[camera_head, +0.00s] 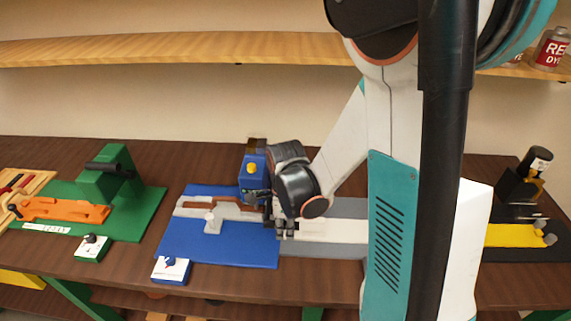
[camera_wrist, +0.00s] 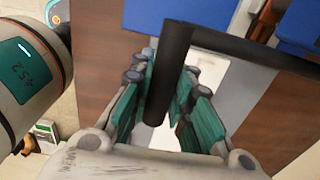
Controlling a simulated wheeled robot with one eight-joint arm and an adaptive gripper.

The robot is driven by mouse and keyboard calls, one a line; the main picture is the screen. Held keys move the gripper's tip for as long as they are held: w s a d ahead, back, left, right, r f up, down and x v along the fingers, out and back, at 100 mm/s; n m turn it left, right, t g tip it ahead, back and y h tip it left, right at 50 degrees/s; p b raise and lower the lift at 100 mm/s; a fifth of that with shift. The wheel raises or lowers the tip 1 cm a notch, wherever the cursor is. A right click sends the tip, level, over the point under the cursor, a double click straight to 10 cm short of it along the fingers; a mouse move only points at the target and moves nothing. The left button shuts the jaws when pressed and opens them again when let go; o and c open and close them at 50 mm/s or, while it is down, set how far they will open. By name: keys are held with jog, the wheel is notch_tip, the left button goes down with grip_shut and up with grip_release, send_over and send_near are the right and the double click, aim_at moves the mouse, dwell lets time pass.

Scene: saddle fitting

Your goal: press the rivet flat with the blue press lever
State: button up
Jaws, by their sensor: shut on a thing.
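The blue press (camera_head: 252,172), with a yellow knob on its front, stands at the back right of a blue mat (camera_head: 245,252). A grey and brown strap-like piece (camera_head: 222,208) lies across the mat and reaches toward the press. My gripper (camera_head: 284,234) is at the right edge of the mat, in front of the press. In the wrist view my gripper (camera_wrist: 164,85) is shut on a black bar (camera_wrist: 176,50), which looks like the press lever's handle. The bar bends and runs off to the right. I cannot make out the rivet.
A green station (camera_head: 145,205) with an orange piece (camera_head: 65,208) stands to the left. A grey mat (camera_head: 330,247) lies to the right. A yellow piece (camera_head: 510,235) is farther right. A wooden shelf (camera_head: 180,47) runs behind.

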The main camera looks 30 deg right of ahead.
aim_at(285, 222)
jog(key=shift+w+r+p, duration=0.1)
jog(key=shift+r+p, duration=0.95)
jog(key=shift+r, duration=0.7)
